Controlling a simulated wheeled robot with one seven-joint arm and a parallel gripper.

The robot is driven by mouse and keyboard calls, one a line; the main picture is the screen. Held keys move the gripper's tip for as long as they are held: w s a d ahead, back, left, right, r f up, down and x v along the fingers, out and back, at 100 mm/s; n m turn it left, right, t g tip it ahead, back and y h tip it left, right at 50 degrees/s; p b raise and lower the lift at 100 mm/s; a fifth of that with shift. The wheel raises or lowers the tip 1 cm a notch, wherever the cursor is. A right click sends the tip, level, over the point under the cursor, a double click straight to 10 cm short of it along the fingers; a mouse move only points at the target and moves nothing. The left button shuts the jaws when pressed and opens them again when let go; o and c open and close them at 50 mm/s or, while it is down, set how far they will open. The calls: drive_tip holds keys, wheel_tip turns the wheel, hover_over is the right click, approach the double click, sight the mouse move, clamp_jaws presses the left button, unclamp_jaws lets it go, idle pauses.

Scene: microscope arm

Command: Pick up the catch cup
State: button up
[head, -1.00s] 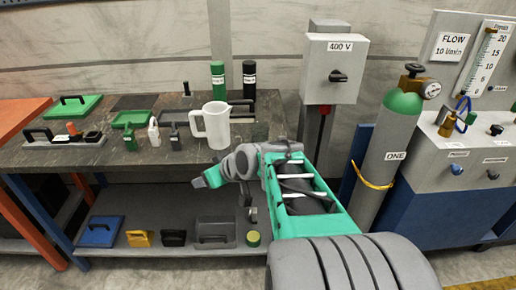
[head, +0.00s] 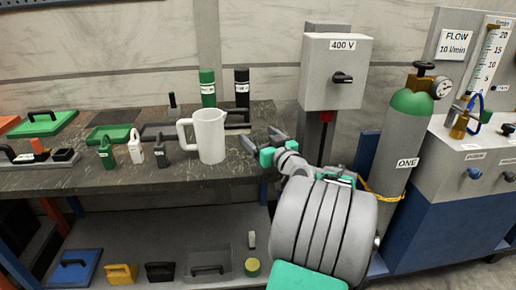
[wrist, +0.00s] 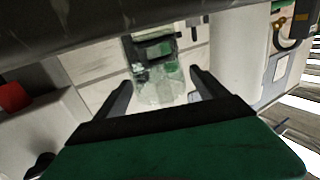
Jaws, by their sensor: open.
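The catch cup appears to be the clear, see-through vessel (wrist: 160,85) in the wrist view. It lies ahead of and between my two fingers, with green and dark things showing through it. My gripper (wrist: 160,92) is open and nothing is held in it; the fingers stand apart on either side of the cup's outline. In the head view my gripper (head: 262,140) is at the right end of the dark bench top, right of the white jug. I cannot make out the clear cup there; it is faint or hidden by my gripper.
Small bottles and green and black cylinders stand on the bench (head: 60,178). The 400 V box (head: 334,72) and gas cylinder (head: 395,150) are to the right.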

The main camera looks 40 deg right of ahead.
drive_tip(key=x, duration=0.2)
drive_tip(key=shift+w+d, duration=0.1)
drive_tip(key=shift+w, duration=0.25)
drive_tip(key=shift+c, duration=0.2)
drive_tip(key=c, duration=1.4)
